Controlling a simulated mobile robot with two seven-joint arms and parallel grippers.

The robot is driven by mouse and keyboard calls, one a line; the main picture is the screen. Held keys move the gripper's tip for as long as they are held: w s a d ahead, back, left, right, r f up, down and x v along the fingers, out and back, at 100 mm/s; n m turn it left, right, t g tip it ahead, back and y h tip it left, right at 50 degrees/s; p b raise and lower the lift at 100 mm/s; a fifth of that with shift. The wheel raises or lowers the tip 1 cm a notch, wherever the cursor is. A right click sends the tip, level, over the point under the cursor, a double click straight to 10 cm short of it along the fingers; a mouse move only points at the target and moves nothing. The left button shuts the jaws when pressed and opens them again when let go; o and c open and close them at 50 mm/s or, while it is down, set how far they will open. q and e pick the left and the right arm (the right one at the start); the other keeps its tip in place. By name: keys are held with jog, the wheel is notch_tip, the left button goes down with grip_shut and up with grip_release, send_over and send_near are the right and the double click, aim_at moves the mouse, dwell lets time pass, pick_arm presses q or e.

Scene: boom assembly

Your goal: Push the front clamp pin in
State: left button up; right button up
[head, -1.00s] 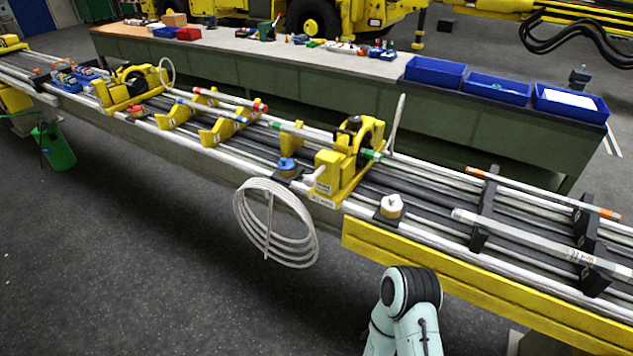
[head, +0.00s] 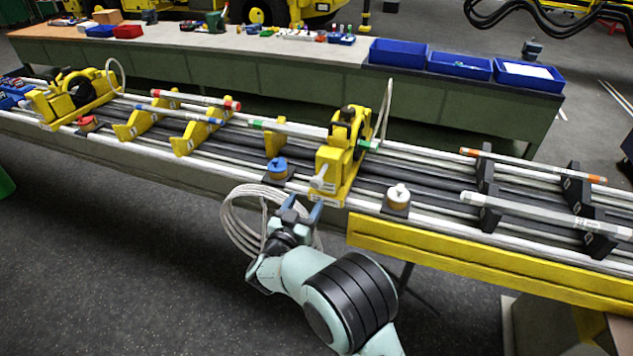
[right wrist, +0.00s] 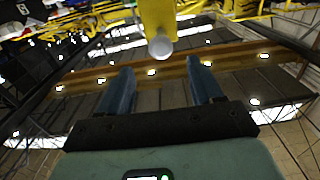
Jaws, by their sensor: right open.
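The front clamp (head: 340,160) is a yellow block on the boom, right of the middle in the head view. Its light grey pin (head: 322,180) sticks out of the near face. In the right wrist view, the pin's round end (right wrist: 160,46) shows against the yellow clamp (right wrist: 157,14), just beyond the fingertips and roughly centred between them. My right gripper (head: 304,207) is open and empty, below and slightly left of the pin and apart from it. It also shows in the right wrist view (right wrist: 160,72). My left gripper is not in view.
A coiled white hose (head: 240,222) hangs behind my right gripper. A blue-capped part (head: 277,169) and a white-capped part (head: 398,195) sit on the boom either side of the clamp. A yellow beam (head: 480,257) runs along the right front.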

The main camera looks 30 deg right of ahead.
aim_at(315, 186)
jog(key=p+x, duration=0.1)
jog(key=x, duration=0.8)
jog(key=shift+w+d+p, duration=0.15)
jog(key=shift+w+p, duration=0.1)
jog(key=shift+p, duration=0.1)
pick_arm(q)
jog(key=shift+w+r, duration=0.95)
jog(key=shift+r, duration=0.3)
pick_arm(e)
grip_shut()
